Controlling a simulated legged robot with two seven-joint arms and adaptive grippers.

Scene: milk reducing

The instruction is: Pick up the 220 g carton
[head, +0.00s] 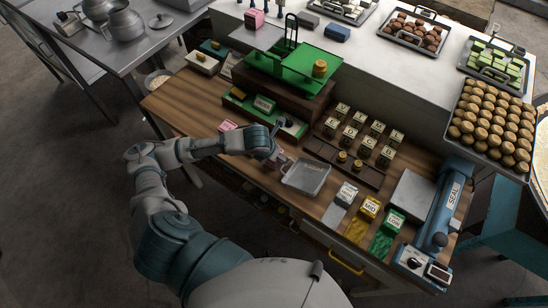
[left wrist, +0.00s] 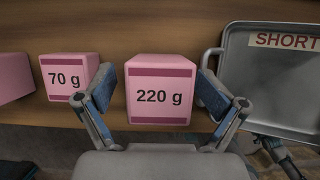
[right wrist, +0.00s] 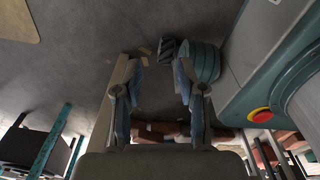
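The 220 g carton (left wrist: 160,92) is a pink box with darker bands. It stands upright on the wooden table, in the middle of the left wrist view. My left gripper (left wrist: 158,88) is open, with one blue-padded finger on each side of the carton and a small gap showing at both sides. In the head view my left gripper (head: 276,158) is low over the table's front part and largely hides the carton. My right gripper (right wrist: 158,72) is open and empty, away from the table, with only floor and equipment beyond it.
The 70 g carton (left wrist: 70,78) stands just left of the left gripper. A grey tray labelled SHORT (left wrist: 275,85) lies close on its right. A green balance (head: 295,68) stands behind. A blue sealer (head: 445,205) is at the right end of the table.

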